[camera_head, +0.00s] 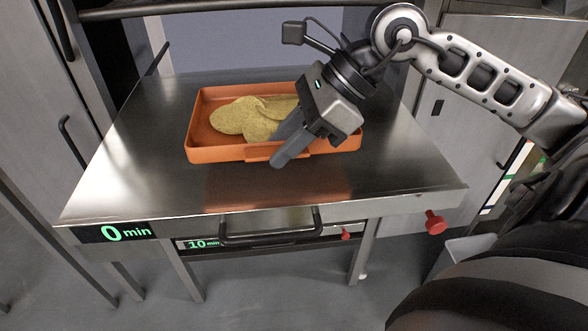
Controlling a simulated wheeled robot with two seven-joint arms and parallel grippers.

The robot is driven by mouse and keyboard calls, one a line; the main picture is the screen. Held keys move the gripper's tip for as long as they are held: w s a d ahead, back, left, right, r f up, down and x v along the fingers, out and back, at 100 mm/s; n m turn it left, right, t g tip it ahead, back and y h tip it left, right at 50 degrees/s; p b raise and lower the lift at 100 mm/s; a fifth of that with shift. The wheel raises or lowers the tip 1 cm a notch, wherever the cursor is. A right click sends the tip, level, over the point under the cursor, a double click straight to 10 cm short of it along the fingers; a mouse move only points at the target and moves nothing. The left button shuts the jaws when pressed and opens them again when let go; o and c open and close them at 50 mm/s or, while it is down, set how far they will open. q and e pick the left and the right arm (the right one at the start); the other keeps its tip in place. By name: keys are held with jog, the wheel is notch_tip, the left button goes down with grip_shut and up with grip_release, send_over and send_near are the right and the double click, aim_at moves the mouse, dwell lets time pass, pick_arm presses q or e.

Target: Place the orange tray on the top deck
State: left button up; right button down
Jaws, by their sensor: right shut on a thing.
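The orange tray (210,154) holds several yellow-brown chips (240,117). It is on or just above the shiny metal top deck (130,165), towards the back middle; I cannot tell whether it touches the deck. A reflection of the tray shows on the metal in front of it. My right gripper (284,155) reaches in from the right and is shut on the front edge of the tray, right of its middle. The gripper hides part of the tray's right side. My left gripper is not in view.
A green "0 min" display (112,232) is on the deck's front left edge. Below is a lower drawer with a dark handle (270,238) and a "10 min" display (200,244). A red knob (435,222) sticks out at the front right. The deck's left and front are clear.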

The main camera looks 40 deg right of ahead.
jog(key=shift+s+d+f, duration=0.1)
jog(key=shift+d+f, duration=0.35)
jog(key=shift+f, duration=0.1)
notch_tip(320, 180, down, 3)
jog(key=shift+d+f, duration=0.15)
jog(key=c, duration=1.1)
grip_release()
jog(key=shift+s, duration=0.1)
jog(key=b+v, duration=0.2)
jog(key=v, duration=1)
jog(key=shift+s, duration=0.1)
